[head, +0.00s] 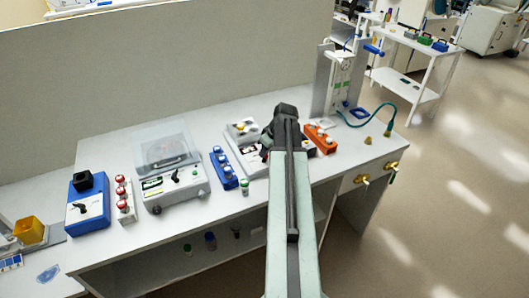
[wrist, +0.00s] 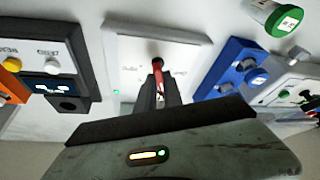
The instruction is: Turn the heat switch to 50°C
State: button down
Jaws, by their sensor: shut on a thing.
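The heat switch (wrist: 157,62) shows in the wrist view as a small red-tipped piece on a pale panel (wrist: 190,45) with a dark border. Small printed labels lie on both sides of it, too small to read. My gripper (wrist: 158,84) is shut on the switch, its dark fingers covering the lower part. Which mark the switch points at cannot be told. In the head view my gripper (head: 267,143) is mostly hidden by my own arm, over the white device (head: 243,131).
A blue rack (head: 223,168) with white-topped pieces stands left of the device, and an orange rack (head: 320,139) stands right. A green-capped vial (head: 245,187) stands near the bench's front edge. Farther left are a clear-lidded machine (head: 172,185) and a blue box (head: 88,208).

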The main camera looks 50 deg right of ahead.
dwell(0.4)
jog(key=c, duration=1.5)
grip_release()
jog(key=p+v, duration=0.7)
jog(key=v, duration=0.1)
jog(key=shift+f, duration=0.1)
